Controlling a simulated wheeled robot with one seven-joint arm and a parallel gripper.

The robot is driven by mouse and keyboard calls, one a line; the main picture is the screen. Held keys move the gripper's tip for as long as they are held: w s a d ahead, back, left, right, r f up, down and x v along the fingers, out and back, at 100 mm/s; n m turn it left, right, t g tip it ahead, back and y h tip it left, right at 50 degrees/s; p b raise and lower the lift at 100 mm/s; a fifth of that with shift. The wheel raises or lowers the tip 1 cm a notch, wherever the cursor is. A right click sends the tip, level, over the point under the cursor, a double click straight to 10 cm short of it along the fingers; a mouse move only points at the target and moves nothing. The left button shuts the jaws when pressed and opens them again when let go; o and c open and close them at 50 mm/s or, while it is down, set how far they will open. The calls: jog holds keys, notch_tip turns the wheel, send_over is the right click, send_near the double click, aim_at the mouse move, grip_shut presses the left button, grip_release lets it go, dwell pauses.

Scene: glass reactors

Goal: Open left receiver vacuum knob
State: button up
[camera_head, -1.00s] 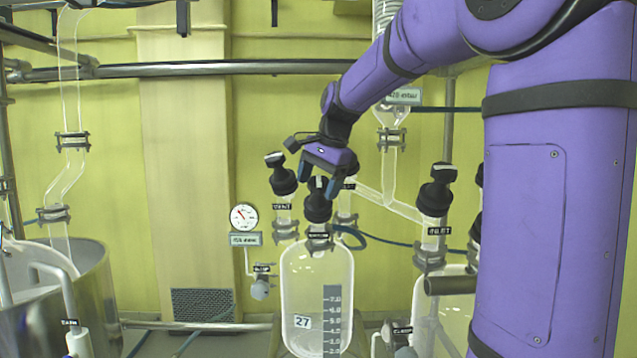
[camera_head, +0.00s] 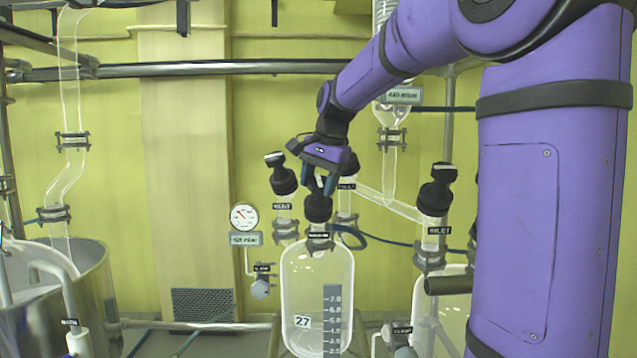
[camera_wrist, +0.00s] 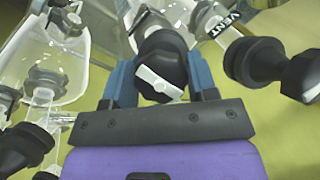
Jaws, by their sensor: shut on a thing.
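The left receiver (camera_head: 303,300) is a clear glass vessel marked 27 with a level scale. A black knob (camera_head: 318,207) stands on its middle neck, above a small dark label (camera_head: 319,236) too small to read. My gripper (camera_head: 320,185) comes down on this knob from above and its blue fingers are shut on it. In the wrist view the black knob (camera_wrist: 162,58), with a white bar (camera_wrist: 160,84) on its top, sits between the two fingers (camera_wrist: 160,82). The bar lies at a slant to the gripper. The fingers hide part of the knob's sides.
The black VENT knob (camera_head: 284,181) stands close on the left and also shows in the wrist view (camera_wrist: 255,60). Another knob (camera_head: 437,187) stands on the right receiver. A round gauge (camera_head: 243,217) hangs on the wall. A blue hose (camera_head: 395,245) runs behind.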

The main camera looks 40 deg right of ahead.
aim_at(313, 186)
jog(key=n, duration=0.2)
jog(key=n+g+h, duration=0.1)
jog(key=n, duration=0.2)
jog(key=shift+g, duration=0.3)
jog(key=n+g+h, duration=0.1)
jog(key=n+h, duration=0.1)
jog(key=n, duration=0.2)
jog(key=shift+n, duration=0.4)
jog(key=o, duration=0.9)
jog(key=r, duration=0.3)
jog(key=a+r, duration=0.1)
jog(key=r, duration=0.3)
jog(key=a+r, duration=0.1)
jog(key=r, duration=0.2)
jog(key=shift+s+r, duration=0.35)
